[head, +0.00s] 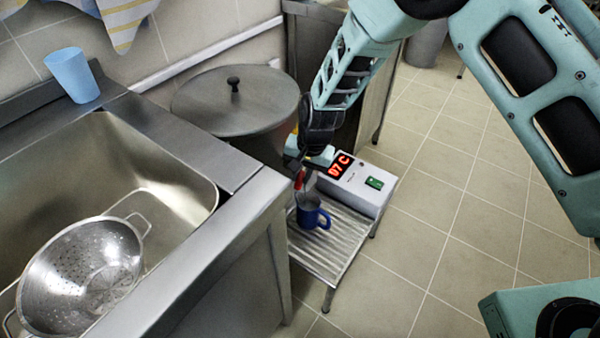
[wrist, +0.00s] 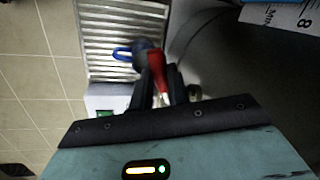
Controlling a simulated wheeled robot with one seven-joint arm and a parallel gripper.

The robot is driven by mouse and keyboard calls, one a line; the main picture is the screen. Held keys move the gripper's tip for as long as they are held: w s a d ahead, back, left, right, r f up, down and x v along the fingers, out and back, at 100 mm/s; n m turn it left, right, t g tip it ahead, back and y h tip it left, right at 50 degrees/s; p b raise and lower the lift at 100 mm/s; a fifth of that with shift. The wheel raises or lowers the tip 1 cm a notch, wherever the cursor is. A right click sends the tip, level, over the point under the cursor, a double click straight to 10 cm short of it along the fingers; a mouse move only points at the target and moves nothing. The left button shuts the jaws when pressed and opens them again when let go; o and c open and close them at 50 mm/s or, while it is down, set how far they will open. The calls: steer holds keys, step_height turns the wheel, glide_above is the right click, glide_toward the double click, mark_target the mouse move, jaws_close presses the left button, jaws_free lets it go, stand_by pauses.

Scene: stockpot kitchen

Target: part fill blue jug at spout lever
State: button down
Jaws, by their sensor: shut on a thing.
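The dark blue jug (head: 309,214) stands upright on a ribbed metal drip stand (head: 345,243), its handle to the right. In the wrist view its blue handle (wrist: 122,54) shows at the left of its dark body. My gripper (head: 300,177) is just above the jug, at the side of the large pot. In the wrist view my gripper (wrist: 160,88) is shut on the red spout lever (wrist: 156,66), which lies between the two fingers. The lever (head: 299,181) also shows small in the head view. The spout's mouth, any water flow and the level inside the jug cannot be made out.
A lidded stockpot (head: 236,108) stands behind the stand. A white box with a red "07 C" display (head: 341,166) and green switch (head: 374,183) is beside it. At left are a sink (head: 165,178) with a colander (head: 80,275) and a light-blue cup (head: 73,76). Floor at right is clear.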

steer(key=c, duration=1.4)
jaws_free()
steer(key=shift+o, duration=0.2)
steer(key=s+d+r+p, duration=0.1)
steer(key=d+r, duration=0.2)
steer(key=r, duration=1.4)
steer(key=shift+d, duration=0.15)
